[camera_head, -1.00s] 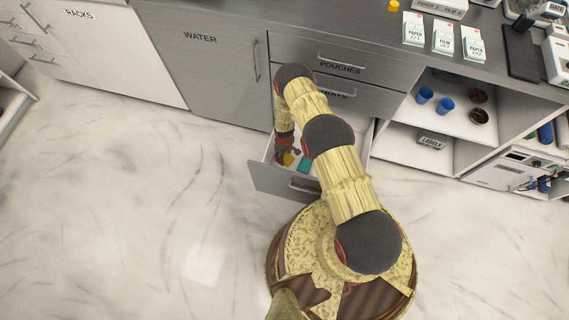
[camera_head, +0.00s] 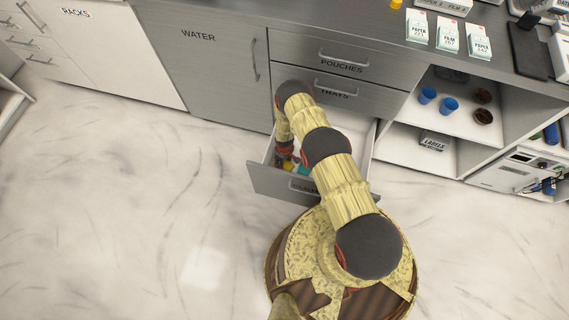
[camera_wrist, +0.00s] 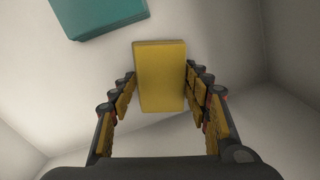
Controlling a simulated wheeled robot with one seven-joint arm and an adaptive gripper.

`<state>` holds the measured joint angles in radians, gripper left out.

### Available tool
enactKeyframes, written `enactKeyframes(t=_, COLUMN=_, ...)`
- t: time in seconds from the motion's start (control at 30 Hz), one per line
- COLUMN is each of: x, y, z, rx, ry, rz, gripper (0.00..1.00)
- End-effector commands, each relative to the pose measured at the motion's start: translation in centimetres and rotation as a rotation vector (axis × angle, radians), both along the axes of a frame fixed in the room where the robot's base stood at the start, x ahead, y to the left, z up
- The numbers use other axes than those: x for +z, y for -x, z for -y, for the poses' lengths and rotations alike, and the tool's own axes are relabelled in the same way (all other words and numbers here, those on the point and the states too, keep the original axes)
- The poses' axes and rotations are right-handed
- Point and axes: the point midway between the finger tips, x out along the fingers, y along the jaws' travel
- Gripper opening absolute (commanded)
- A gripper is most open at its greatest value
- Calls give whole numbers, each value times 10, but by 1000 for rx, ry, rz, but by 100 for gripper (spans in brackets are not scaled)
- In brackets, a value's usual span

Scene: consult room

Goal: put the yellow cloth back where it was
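The yellow cloth (camera_wrist: 160,75) is a folded, block-like piece in the middle of the wrist view. My gripper (camera_wrist: 161,76) reaches down into the open lower drawer (camera_head: 275,180), with one finger at each side edge of the cloth. Both fingertips appear to touch it, so the gripper looks shut on it. In the head view, a small patch of yellow (camera_head: 288,167) shows below my wrist, and my arm hides most of the drawer. A teal folded piece (camera_wrist: 100,15) lies at the upper left of the wrist view, apart from the cloth.
Shut drawers labelled POUCHES (camera_head: 341,65) and TRAYS (camera_head: 334,94) are above the open one. A WATER cabinet door (camera_head: 200,60) is to the left. An open shelf with blue cups (camera_head: 428,95) stands to the right. The marble floor (camera_head: 130,210) at left is clear.

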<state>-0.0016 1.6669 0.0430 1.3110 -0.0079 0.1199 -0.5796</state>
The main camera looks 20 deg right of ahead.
Motion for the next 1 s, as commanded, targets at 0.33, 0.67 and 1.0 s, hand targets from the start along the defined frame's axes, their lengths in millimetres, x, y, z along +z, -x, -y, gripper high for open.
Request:
enactKeyframes(t=0.33, x=0, y=0, z=0, rx=0, ry=0, rz=0, gripper=66)
enactKeyframes(t=0.67, x=2, y=0, z=0, rx=0, ry=0, rz=0, gripper=66)
enactKeyframes(t=1.0, x=61, y=-1, z=0, rx=0, ry=0, rz=0, gripper=66)
